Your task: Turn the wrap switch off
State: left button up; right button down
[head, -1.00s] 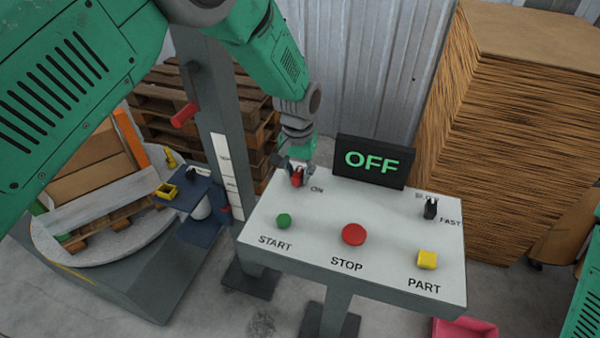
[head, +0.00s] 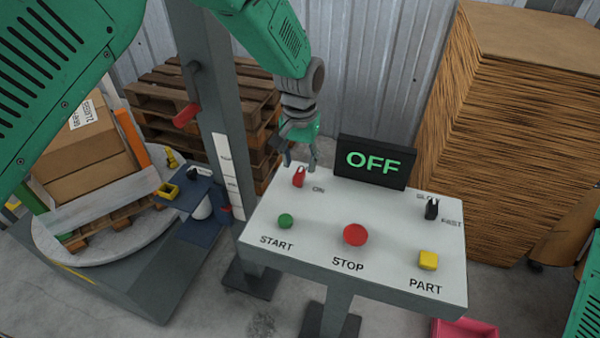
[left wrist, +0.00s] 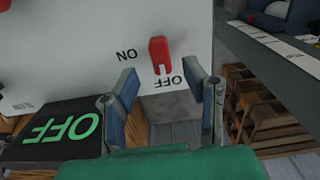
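The red wrap switch (head: 299,177) stands at the back left of the white control panel (head: 330,212), beside the ON label. In the left wrist view the red switch (left wrist: 160,55) lies between the ON and OFF labels, its lower end near OFF. The black display (head: 372,162) at the panel's back reads OFF in green. My left gripper (head: 300,166) is just above and behind the switch, apart from it. In the left wrist view its two fingers (left wrist: 166,95) are spread with nothing between them. My right gripper is not in view.
The panel also carries a green START button (head: 285,221), a red STOP button (head: 355,235), a yellow PART button (head: 428,260) and a black speed switch (head: 432,209). A turntable with a loaded pallet (head: 95,215) stands left. A tall cardboard stack (head: 515,130) stands behind right.

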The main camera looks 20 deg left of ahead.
aim_at(299, 173)
pick_arm(q)
notch_tip(299, 173, up, 7)
dwell(0.6)
jog(key=shift+s+f, duration=0.1)
